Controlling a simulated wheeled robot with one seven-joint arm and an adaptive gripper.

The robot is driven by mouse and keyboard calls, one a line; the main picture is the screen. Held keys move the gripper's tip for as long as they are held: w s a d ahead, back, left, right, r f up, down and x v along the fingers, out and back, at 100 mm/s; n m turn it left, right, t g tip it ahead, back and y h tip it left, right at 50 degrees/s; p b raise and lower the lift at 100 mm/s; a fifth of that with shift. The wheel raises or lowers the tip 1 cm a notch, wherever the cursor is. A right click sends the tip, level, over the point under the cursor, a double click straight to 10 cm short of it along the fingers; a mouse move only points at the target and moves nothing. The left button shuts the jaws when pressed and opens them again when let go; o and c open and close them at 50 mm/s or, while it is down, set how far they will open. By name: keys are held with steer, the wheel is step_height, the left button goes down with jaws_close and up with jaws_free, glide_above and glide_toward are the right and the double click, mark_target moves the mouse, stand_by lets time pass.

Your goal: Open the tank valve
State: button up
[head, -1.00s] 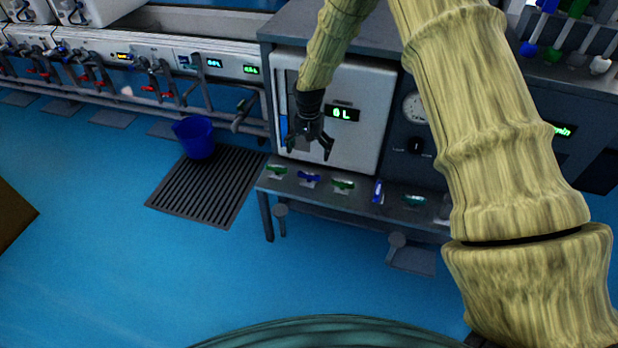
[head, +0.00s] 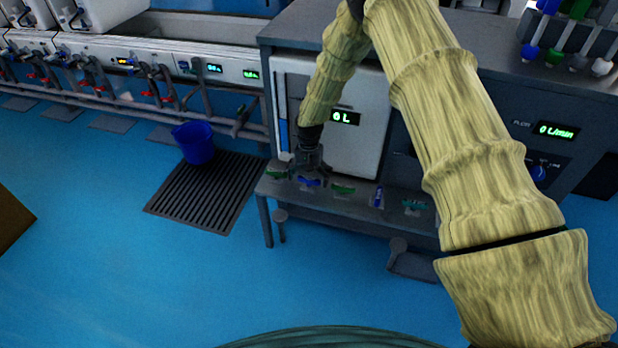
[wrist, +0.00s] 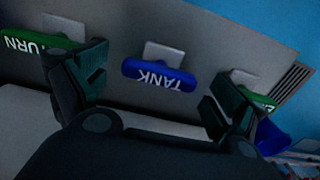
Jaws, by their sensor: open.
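The tank valve handle (wrist: 160,75) is blue, with TANK in white letters upside down in the wrist view. In the head view the blue handle (head: 308,183) sits on the grey shelf below the white tank panel. My gripper (head: 307,170) is just above it in the head view. In the wrist view my gripper (wrist: 150,95) is open, with one finger on each side of the handle and a gap to both. Nothing is between the fingers but the handle, which lies ahead of them. I cannot tell how far ahead.
More handles line the shelf (head: 345,205). A blue bucket (head: 195,143) stands by a floor grate (head: 205,190). The blue floor in front is free.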

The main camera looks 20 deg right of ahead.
steer(key=c, duration=1)
steer(key=shift+r+n+p, duration=0.1)
steer(key=shift+n+p, duration=0.2)
steer(key=shift+p, duration=0.05)
steer(key=n+p, duration=0.2)
steer(key=shift+n, duration=0.3)
steer(key=shift+n+p, duration=1.3)
steer(key=shift+n, duration=1.1)
